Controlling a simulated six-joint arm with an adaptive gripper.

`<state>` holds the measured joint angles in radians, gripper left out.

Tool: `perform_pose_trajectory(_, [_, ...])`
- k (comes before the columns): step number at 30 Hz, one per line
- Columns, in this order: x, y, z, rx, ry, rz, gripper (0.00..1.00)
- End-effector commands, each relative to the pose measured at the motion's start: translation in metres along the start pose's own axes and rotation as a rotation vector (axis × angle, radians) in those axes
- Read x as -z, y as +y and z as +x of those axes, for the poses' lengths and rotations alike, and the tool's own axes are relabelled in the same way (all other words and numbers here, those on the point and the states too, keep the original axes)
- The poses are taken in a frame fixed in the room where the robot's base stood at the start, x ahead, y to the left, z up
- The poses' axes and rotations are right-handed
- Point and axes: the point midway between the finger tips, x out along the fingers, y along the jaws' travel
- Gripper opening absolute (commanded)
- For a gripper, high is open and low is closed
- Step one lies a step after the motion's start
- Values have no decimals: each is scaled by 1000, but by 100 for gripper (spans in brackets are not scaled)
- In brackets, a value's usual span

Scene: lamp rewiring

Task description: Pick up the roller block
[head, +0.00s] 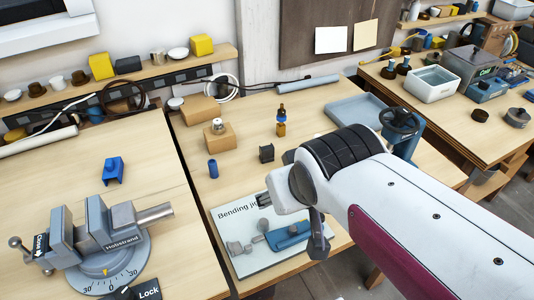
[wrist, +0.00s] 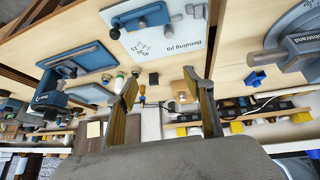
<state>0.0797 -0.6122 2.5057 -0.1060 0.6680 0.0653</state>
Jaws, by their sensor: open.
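A small dark block (head: 266,153), which looks like the roller block, stands on the middle bench behind the bending jig board. It also shows in the wrist view (wrist: 154,79), in the gap between my fingers but farther off, touching neither. My gripper (wrist: 162,76) is open and empty, with its two fingers spread wide. In the head view my arm reaches in from the lower right, and its wrist hangs over the bending jig board (head: 236,215). The arm hides most of the gripper there.
A blue cylinder (head: 212,169) and a wooden block (head: 216,137) with a knob stand left of the dark block. An amber bottle (head: 281,122) stands behind it. A blue-grey tray (head: 352,110) lies to the right. A vise (head: 95,232) and blue bracket (head: 113,170) occupy the left bench.

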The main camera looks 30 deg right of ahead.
Motion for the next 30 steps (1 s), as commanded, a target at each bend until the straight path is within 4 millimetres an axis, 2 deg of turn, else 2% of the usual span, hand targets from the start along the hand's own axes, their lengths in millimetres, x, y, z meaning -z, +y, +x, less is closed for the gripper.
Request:
perform_pose_trajectory(6, [33,29,35,-68,68,27,52])
perform_pose_trajectory(15, [70,60,79,-111,167,42,52])
perform_pose_trajectory(24, [94,81,123,-95,258,49,52])
perform_pose_trajectory(30, [102,88,151,-53,314,61,52])
